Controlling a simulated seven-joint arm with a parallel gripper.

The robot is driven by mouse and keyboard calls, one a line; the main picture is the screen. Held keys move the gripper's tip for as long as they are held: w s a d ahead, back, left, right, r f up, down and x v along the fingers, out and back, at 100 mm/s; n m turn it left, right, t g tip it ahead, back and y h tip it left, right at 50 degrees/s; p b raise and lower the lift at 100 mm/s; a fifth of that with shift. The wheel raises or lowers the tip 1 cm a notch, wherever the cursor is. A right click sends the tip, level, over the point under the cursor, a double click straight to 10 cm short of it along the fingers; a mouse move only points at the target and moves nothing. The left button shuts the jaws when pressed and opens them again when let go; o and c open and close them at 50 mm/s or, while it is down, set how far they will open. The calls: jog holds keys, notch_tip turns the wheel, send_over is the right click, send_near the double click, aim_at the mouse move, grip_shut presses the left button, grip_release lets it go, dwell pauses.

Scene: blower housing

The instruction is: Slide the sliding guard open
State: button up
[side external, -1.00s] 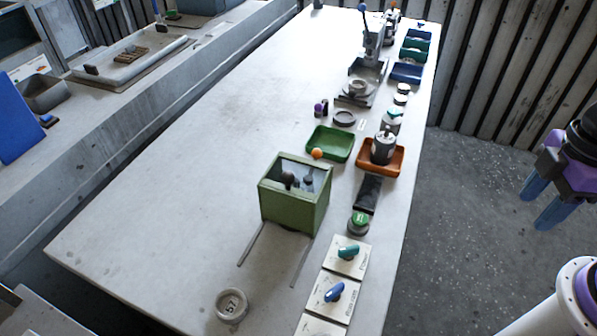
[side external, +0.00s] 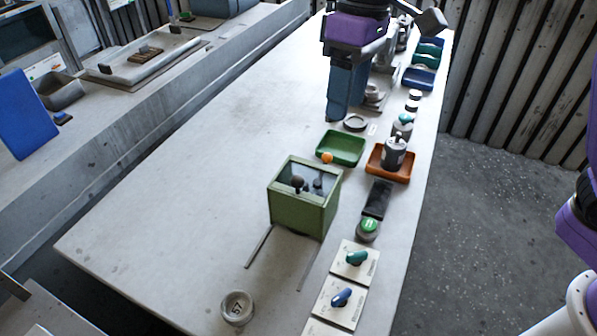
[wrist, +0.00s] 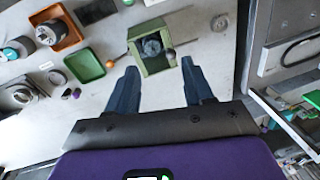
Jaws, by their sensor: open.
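In the wrist view the guard (wrist: 142,62) lies ahead, between and beyond my fingertips. My gripper (side external: 338,112) hangs above the bench, beyond the guard in the side view, fingers down. It is open and empty (wrist: 160,64), apart from the guard.
A green tray (side external: 341,163) and an orange tray (side external: 407,176) holding a grey cylinder stand behind the guard. A green button (side external: 368,229) and switch panels (side external: 356,258) line the right edge. A round weight (side external: 237,308) sits near the rails' front ends. The bench left of the guard is clear.

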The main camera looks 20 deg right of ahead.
aim_at(298, 175)
jog(key=w+a+r, duration=0.1)
jog(key=w+a, duration=0.3)
jog(key=shift+m, duration=0.4)
jog(key=f, duration=0.5)
jog(key=s+a+f, duration=0.1)
jog(key=f, duration=0.5)
jog(key=s+a+f, duration=0.1)
jog(key=f, duration=0.4)
jog(key=shift+s+a+f, duration=0.15)
jog(key=shift+a+f, duration=0.1)
jog(key=shift+f, duration=0.05)
